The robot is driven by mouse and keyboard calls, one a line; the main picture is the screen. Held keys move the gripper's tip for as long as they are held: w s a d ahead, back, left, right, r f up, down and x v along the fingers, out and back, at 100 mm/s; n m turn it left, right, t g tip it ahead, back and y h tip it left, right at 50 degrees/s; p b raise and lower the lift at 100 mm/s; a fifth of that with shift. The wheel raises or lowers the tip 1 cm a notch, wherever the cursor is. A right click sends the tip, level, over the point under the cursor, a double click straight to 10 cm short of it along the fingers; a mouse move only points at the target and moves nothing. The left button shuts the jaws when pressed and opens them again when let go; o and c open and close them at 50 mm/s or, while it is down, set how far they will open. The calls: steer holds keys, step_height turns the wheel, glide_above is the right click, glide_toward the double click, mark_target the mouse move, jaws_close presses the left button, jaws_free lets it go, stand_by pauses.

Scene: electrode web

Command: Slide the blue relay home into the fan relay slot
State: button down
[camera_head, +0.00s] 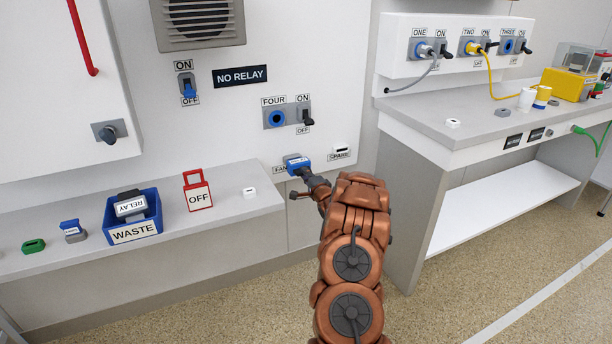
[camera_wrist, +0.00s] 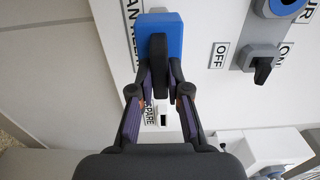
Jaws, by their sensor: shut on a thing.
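The blue relay (camera_head: 294,160) is at the wall panel beside the FAN label (camera_head: 279,169). In the wrist view, the blue relay (camera_wrist: 174,32) has a dark grip in its middle. My gripper (camera_head: 304,174) is shut on that grip; the wrist view shows both fingers (camera_wrist: 160,76) closing on it from two sides. The relay faces the panel and covers the fan relay slot, so the slot opening is hidden. I cannot tell how deep the relay sits or whether a gap remains.
The spare slot (camera_head: 340,149) is empty just right of the relay. Socket FOUR (camera_head: 277,118) and its switch (camera_head: 306,115) are above. On the left ledge stand a blue waste bin (camera_head: 136,232) holding a grey relay (camera_head: 130,206) and a red OFF tag (camera_head: 198,195). A workbench (camera_head: 455,128) stands right.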

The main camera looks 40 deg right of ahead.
steer(key=shift+p+x, duration=0.6)
steer(key=shift+x, duration=0.55)
steer(key=c, duration=1.1)
jaws_free()
steer(key=shift+o, duration=0.2)
steer(key=v, duration=1.2)
